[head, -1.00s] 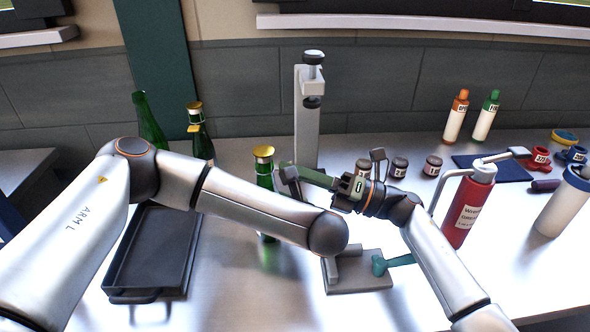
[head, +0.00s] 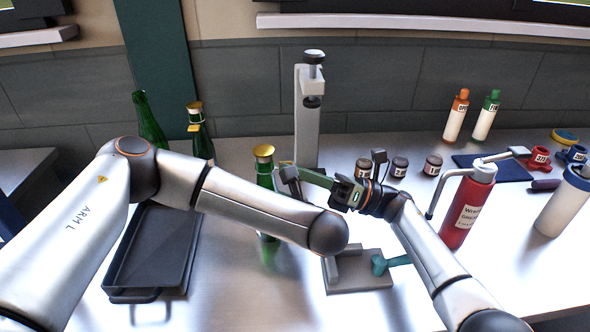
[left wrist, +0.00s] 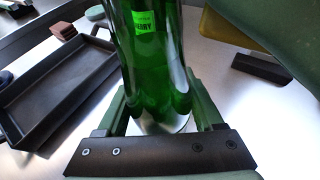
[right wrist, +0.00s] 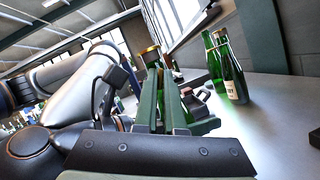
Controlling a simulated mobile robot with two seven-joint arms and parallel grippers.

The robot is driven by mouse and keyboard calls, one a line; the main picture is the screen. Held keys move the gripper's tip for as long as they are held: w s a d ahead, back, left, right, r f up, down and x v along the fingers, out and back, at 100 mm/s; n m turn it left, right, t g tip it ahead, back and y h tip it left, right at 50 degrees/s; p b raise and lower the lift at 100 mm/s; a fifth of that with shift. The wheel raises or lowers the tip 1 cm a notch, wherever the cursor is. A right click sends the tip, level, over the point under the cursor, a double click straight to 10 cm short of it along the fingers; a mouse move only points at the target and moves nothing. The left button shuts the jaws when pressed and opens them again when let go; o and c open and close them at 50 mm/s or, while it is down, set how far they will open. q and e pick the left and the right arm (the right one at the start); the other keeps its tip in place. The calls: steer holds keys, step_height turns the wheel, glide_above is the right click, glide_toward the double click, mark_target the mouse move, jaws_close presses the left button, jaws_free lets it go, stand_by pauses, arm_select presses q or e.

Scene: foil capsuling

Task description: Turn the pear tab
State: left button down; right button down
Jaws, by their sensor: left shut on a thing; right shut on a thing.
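A green bottle with a gold foil top (head: 264,152) stands upright behind my left forearm. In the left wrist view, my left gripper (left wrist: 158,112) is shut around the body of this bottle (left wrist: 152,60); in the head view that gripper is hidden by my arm. My right gripper (head: 298,172) reaches in from the right with its fingertips at the bottle's neck. In the right wrist view, its long green fingers (right wrist: 165,85) are close together, and the gold top (right wrist: 150,54) shows by their tips. The pear tab is mostly hidden between those fingertips.
A dark tray (head: 150,262) lies at left; other green bottles (head: 150,122) stand behind. A grey press stand (head: 306,125) is close behind the bottle. A grey block with a teal handle (head: 358,278) lies in front, and a red canister (head: 468,212) stands right.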

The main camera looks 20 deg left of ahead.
steer(key=c, duration=1)
jaws_free()
step_height(320, 180, up, 10)
